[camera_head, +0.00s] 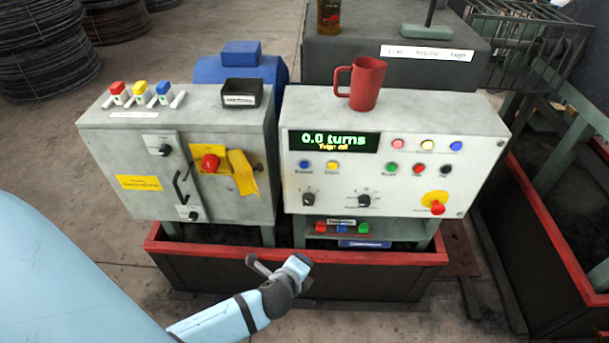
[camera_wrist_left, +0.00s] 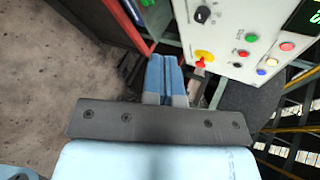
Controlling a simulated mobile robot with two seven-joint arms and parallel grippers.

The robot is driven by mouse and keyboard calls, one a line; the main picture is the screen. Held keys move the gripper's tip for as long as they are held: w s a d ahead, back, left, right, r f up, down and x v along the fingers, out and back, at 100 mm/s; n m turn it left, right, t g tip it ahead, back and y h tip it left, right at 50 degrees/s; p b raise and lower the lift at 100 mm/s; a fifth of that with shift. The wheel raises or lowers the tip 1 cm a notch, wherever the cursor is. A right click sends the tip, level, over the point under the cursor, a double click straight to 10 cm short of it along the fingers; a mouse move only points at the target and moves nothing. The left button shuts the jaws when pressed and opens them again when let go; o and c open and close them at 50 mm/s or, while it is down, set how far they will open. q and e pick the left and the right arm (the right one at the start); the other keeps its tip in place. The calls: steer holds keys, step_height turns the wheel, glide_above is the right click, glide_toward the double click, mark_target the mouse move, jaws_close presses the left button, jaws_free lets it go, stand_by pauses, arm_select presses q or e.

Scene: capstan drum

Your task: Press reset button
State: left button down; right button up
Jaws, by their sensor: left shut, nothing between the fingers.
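A light grey control panel (camera_head: 365,190) carries several small buttons. Their labels are too small to read, so I cannot tell which is the reset button. A blue button (camera_head: 304,164) and a yellow button (camera_head: 332,166) sit under the display. A green button (camera_head: 390,168), a red button (camera_head: 418,169) and a black button (camera_head: 446,170) sit to the right. My left gripper (camera_head: 300,262) is low in front of the panel, apart from it. In the left wrist view its blue fingers (camera_wrist_left: 164,75) are shut and empty. My right gripper is out of view.
The display (camera_head: 334,142) reads 0.0 turns. A red emergency stop (camera_head: 437,206) sits at the panel's lower right. Left is a grey cabinet (camera_head: 110,150). A red-rimmed trough (camera_head: 350,257) runs below.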

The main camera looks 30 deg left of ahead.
arm_select(q)
steer(key=w+a+r+m+t+y+b, duration=0.2)
steer(key=w+a+r+m+t+y, duration=0.2)
steer(key=w+a+r+m+y, duration=0.2)
step_height(320, 180, up, 2)
steer(key=w+m, duration=0.2)
steer(key=m, duration=0.2)
steer(key=shift+a+m+y, duration=0.2)
steer(key=shift+m+y, duration=0.1)
steer(key=shift+m, duration=0.1)
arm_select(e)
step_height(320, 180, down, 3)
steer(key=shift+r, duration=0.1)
arm_select(q)
steer(key=shift+w+r, duration=0.1)
steer(key=shift+w, duration=0.1)
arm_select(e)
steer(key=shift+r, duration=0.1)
arm_select(q)
steer(key=p, duration=0.2)
glide_toward(304, 165)
steer(key=x, duration=0.7)
steer(key=shift+w+a, duration=0.15)
steer(key=shift+w, duration=0.05)
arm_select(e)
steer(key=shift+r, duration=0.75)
